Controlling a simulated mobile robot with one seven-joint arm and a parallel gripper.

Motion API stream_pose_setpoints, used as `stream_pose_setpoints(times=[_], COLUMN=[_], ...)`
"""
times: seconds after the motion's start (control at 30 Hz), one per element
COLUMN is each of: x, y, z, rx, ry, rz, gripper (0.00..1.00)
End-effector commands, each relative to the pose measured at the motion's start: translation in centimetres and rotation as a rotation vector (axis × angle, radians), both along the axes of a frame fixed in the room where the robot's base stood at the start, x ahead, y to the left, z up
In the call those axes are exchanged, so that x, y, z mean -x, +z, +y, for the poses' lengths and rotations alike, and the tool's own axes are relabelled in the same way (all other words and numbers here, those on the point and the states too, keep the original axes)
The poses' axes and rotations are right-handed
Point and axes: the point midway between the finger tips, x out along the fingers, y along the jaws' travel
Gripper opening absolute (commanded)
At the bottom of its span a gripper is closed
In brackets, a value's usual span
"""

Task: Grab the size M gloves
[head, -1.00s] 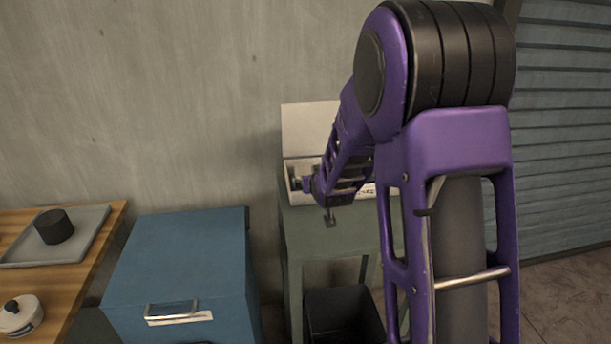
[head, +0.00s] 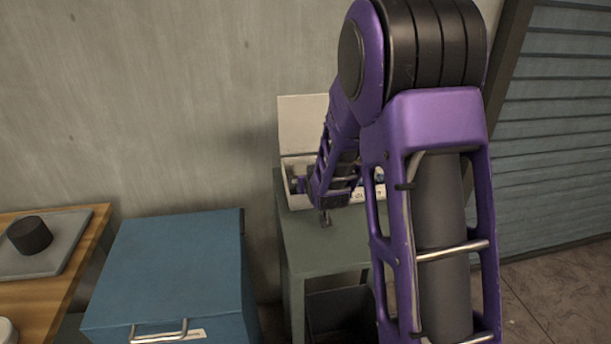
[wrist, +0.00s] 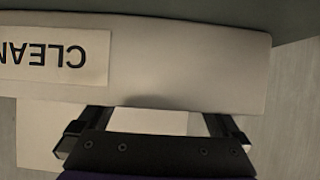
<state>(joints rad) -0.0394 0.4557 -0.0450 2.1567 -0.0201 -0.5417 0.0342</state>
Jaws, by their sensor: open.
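No gloves can be made out for sure in either view. An open white box (head: 303,117) with its lid raised stands on a grey-green table (head: 320,245) against the wall, partly hidden by my arm. A small blue item (head: 380,175) shows at its right end, too small to identify. In the wrist view the box's front wall (wrist: 190,55) carries an upside-down label (wrist: 52,57), cut off, reading "CLEAN". My gripper (wrist: 150,118) is open at the box's edge. Its fingertips are hidden behind that wall. A pale surface shows between the fingers; I cannot tell what it is.
A blue cabinet (head: 175,265) with a metal handle stands left of the table. A dark bin (head: 340,310) is under the table. A wooden counter (head: 45,300) at far left holds a grey tray (head: 60,255) with a black cylinder (head: 30,235). A slatted shutter (head: 560,130) is at right.

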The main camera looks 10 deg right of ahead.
Motion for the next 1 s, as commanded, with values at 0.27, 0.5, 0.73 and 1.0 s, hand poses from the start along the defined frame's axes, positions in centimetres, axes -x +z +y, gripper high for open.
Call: stream_pose_setpoints(times=[0.27, 0.5, 0.73, 1.0], x=[0.15, 0.14, 0.14, 0.12], y=[-0.43, -0.41, -0.39, -0.35], z=[0.0, 0.0, 0.0, 0.0], rx=[0.0, 0.0, 0.0, 0.0], ry=[0.0, 0.0, 0.0, 0.0], rz=[0.001, 0.0, 0.0, -0.001], gripper=[1.0, 0.69, 0.28, 0.13])
